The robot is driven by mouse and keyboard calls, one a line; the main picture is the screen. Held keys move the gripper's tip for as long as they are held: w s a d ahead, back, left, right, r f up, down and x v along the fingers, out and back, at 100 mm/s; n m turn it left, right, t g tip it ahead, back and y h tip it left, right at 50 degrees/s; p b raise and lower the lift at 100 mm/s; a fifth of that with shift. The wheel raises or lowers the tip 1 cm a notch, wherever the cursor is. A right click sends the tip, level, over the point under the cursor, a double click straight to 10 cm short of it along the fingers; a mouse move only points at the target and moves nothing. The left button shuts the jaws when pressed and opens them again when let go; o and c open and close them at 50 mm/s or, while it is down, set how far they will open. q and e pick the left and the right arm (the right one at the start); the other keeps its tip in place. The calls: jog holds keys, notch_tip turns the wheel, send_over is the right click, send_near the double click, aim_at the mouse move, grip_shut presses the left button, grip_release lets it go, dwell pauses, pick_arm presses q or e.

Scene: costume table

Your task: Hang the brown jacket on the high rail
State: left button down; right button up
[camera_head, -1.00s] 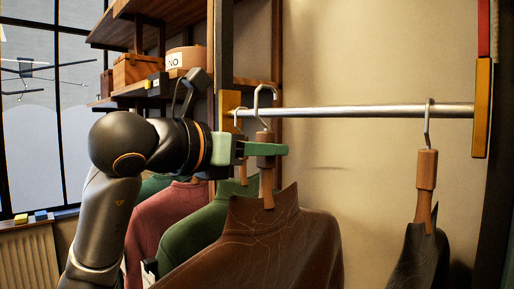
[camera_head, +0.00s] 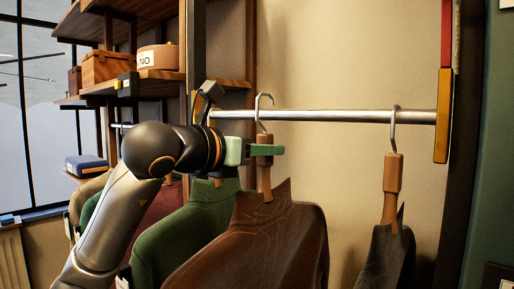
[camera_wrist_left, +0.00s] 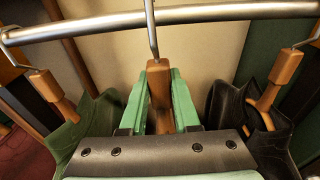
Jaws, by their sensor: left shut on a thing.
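The brown jacket (camera_head: 255,235) hangs from a wooden hanger (camera_head: 266,178) with a metal hook. My left gripper (camera_head: 265,150) is shut on the hanger's wooden neck, which also shows between green fingers in the left wrist view (camera_wrist_left: 159,85). The metal rail (camera_head: 330,116) runs across behind the hanger. The hook (camera_head: 264,103) rises above the rail's height in the head view and crosses it in the left wrist view. I cannot tell whether it rests over the rail. My right gripper is not in view.
A dark jacket (camera_head: 388,262) hangs towards the rail's right end. Green (camera_head: 165,245) and other garments hang to the left, close to the brown jacket. Gold brackets (camera_head: 443,115) end the rail. Shelves with boxes (camera_head: 108,67) stand at left. The rail between the two hangers is bare.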

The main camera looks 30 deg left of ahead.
pick_arm(q)
jog(key=shift+w+d+f, duration=0.1)
jog(key=shift+w+f, duration=0.1)
jog(key=shift+w, duration=0.7)
jog(key=shift+w+d+f, duration=0.1)
jog(key=shift+w+f, duration=0.15)
jog(key=shift+w, duration=0.65)
jog(key=shift+w+d+f, duration=0.1)
jog(key=shift+w+f, duration=0.1)
jog(key=shift+w, duration=0.7)
jog(key=shift+p, duration=0.3)
